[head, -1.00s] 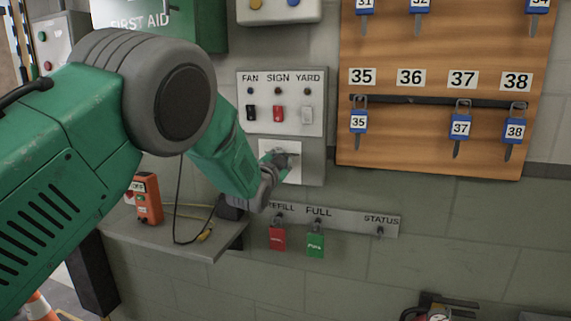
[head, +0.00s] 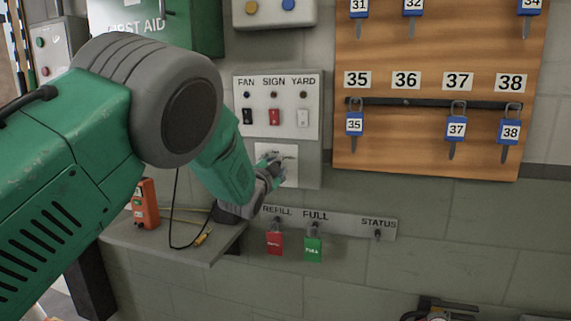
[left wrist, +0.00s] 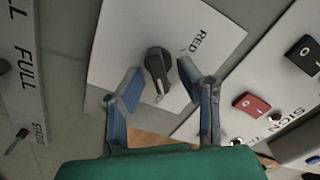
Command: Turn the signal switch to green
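The signal switch is a dark rotary knob (left wrist: 158,68) on a white plate (left wrist: 120,40) in the left wrist view. The word RED is printed beside it; any green label is hidden or out of view. In the head view the white plate (head: 291,178) sits below the FAN, SIGN and YARD switches, and my gripper covers the knob. My left gripper (left wrist: 160,82) is open, with one blue-grey finger on each side of the knob. I cannot tell whether either finger touches it. My right gripper is not in view.
A panel (head: 244,132) with FAN, SIGN and YARD rocker switches is just above the plate. A strip (head: 352,224) with red and green tags hangs below. A wooden key board (head: 430,155) is to the right. A shelf (head: 200,250) with an orange device (head: 146,204) is lower left.

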